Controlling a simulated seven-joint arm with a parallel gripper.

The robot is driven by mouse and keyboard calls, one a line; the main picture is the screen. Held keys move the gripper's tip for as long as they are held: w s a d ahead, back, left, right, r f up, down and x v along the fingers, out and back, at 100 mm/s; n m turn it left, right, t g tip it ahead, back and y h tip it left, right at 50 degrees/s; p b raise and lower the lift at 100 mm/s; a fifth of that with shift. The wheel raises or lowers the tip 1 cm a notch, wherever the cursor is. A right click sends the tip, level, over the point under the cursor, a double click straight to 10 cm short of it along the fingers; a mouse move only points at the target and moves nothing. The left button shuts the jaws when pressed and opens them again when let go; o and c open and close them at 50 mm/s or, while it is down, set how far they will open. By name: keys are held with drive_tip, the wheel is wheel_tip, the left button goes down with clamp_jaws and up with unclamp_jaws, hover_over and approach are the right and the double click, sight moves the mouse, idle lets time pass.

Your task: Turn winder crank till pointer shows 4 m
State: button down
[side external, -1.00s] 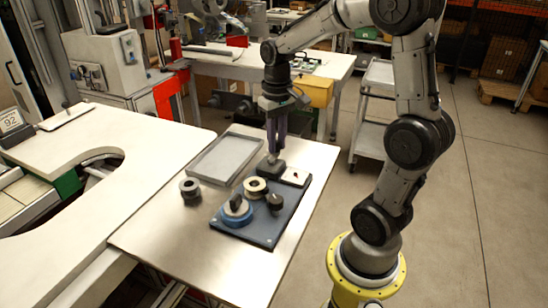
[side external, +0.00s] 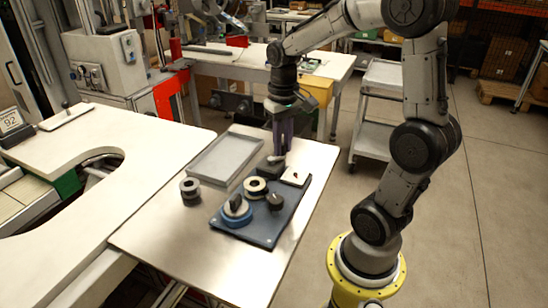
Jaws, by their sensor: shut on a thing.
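A dark blue winder board (side external: 262,232) lies on the steel table. At its far end is a black block (side external: 265,172) with a small crank, mostly hidden by my gripper (side external: 277,158). My gripper points down and is shut at the crank, on what looks like its handle. A white dial plate (side external: 296,177) sits just right of the block; its pointer is too small to read. A blue-based reel (side external: 237,216) is at the board's near left. A pale-rimmed reel (side external: 255,188) sits behind it, and a black knob (side external: 274,201) stands to its right.
A shallow grey tray (side external: 222,160) lies left of the block. Stacked grey and dark reels (side external: 190,190) stand on the steel table (side external: 170,240) left of the board. The table's near left part is clear. A white bench (side external: 90,150) adjoins on the left.

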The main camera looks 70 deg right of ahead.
drive_tip(key=shift+s+a, duration=0.3)
drive_tip(key=shift+a, duration=0.1)
drive_tip(key=shift+s+a, duration=0.25)
drive_tip(key=shift+a, duration=0.4)
drive_tip(key=shift+w+a+r, duration=0.1)
drive_tip(key=shift+a, duration=0.6)
